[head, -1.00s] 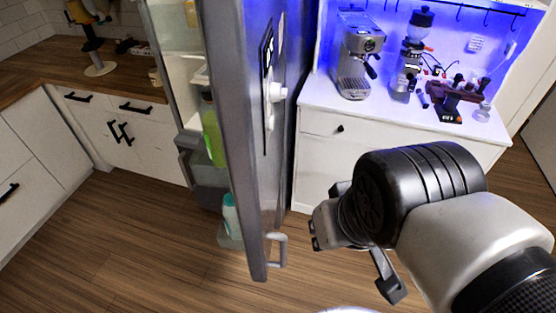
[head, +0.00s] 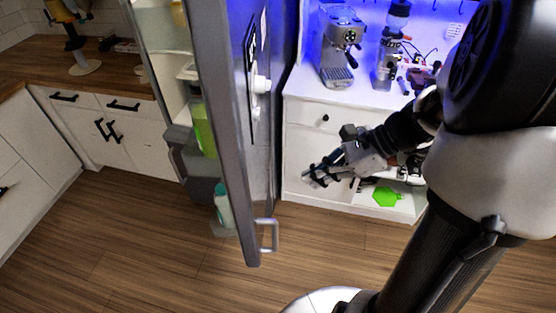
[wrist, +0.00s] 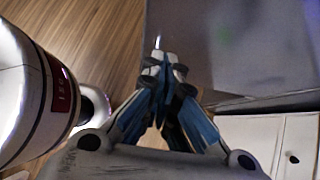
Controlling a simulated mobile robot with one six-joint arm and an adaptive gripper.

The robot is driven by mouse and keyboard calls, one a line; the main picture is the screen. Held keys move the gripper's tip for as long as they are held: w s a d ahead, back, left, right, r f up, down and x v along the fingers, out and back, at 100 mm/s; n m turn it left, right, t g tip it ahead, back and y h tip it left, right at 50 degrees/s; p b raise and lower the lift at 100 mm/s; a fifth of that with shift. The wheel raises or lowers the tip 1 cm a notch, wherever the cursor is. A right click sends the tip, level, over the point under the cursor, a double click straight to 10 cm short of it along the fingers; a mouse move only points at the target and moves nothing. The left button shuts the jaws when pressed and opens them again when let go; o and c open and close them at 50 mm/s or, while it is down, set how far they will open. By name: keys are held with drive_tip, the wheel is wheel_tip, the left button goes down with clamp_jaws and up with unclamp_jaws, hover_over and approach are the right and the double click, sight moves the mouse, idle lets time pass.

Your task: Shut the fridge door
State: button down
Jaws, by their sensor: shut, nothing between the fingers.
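The fridge door (head: 222,100) stands open in the middle of the head view, its edge toward me and its inner shelves with bottles on the left. Its bar handle (head: 267,235) sticks out low on the right of that edge. My gripper (head: 308,178) is shut and empty, to the right of the door's outer face and apart from it in the head view. In the wrist view my gripper's fingertips (wrist: 165,62) are together in front of the grey door face (wrist: 230,50). The wrist view does not show clearly how wide the gap is.
A white cabinet (head: 300,150) with an espresso machine (head: 336,50) and a grinder stands behind my arm on the right. A green item (head: 386,197) lies on its low shelf. A wooden counter (head: 30,85) is at the left. The wooden floor (head: 140,230) in front is clear.

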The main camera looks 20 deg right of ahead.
drive_tip(key=b, duration=0.3)
approach(254, 200)
wheel_tip(254, 200, down, 3)
drive_tip(key=d, duration=0.1)
drive_tip(key=shift+w+a+f, duration=0.1)
drive_tip(key=shift+w+a, duration=0.15)
drive_tip(key=shift+a, duration=0.35)
drive_tip(key=shift+w+a+f, duration=0.1)
drive_tip(key=shift+w+a, duration=0.1)
drive_tip(key=shift+a, duration=0.45)
drive_tip(key=shift+w+a+f, duration=0.1)
drive_tip(key=shift+w+a, duration=0.15)
drive_tip(key=shift+a, duration=0.35)
drive_tip(key=shift+a, duration=0.15)
